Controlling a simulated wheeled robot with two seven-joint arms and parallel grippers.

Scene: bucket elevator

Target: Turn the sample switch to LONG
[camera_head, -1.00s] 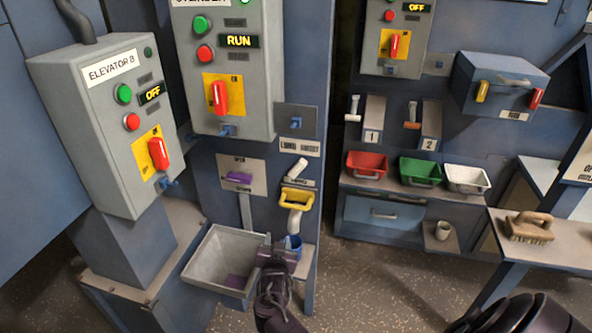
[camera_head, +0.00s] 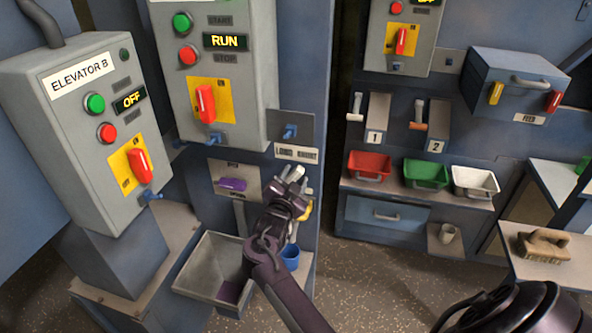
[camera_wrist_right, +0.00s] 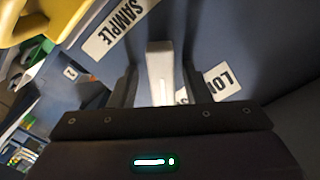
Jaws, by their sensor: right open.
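The sample switch is a white lever (camera_wrist_right: 160,72) standing between the two dark fingers of my right gripper (camera_wrist_right: 152,85) in the right wrist view. The fingers are open on either side of it; I cannot tell whether either one touches it. A SAMPLE label (camera_wrist_right: 120,26) and part of the LONG label (camera_wrist_right: 222,80) show beside it. In the head view, my right gripper (camera_head: 292,182) is at the switch, just below the LONG SHORT label (camera_head: 297,153), and hides most of the lever. My left gripper is not in view.
A yellow handle (camera_head: 305,210) sits just below my right gripper, partly hidden. A blue cup (camera_head: 290,257) and a grey bin (camera_head: 214,266) are lower down. A purple handle (camera_head: 232,184) is to the left. Control boxes, including ELEVATOR B (camera_head: 75,150), stand further left.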

